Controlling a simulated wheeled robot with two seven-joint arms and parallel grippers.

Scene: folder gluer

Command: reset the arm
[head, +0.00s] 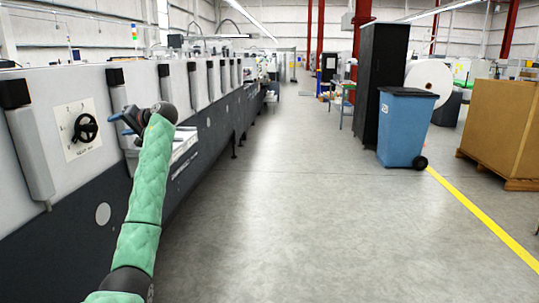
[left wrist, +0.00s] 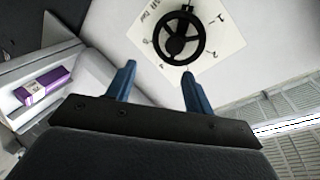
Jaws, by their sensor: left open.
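My left arm, in a green sleeve, reaches forward and up from the lower left of the head view. My left gripper (head: 128,120) is close to the front of the long grey machine (head: 50,90). In the left wrist view the gripper (left wrist: 158,85) shows two blue fingers set well apart, with nothing between them. A black handwheel (left wrist: 180,35) on a white numbered plate (left wrist: 222,38) lies beyond the fingertips. The handwheel also shows in the head view (head: 85,128), left of the gripper and apart from it. My right gripper is in neither view.
A purple and white box (left wrist: 42,86) rests on a light ledge in the left wrist view. A blue wheeled bin (head: 404,130), a black cabinet (head: 380,80) and a large cardboard box (head: 500,125) stand right. The grey floor aisle (head: 270,200) is clear.

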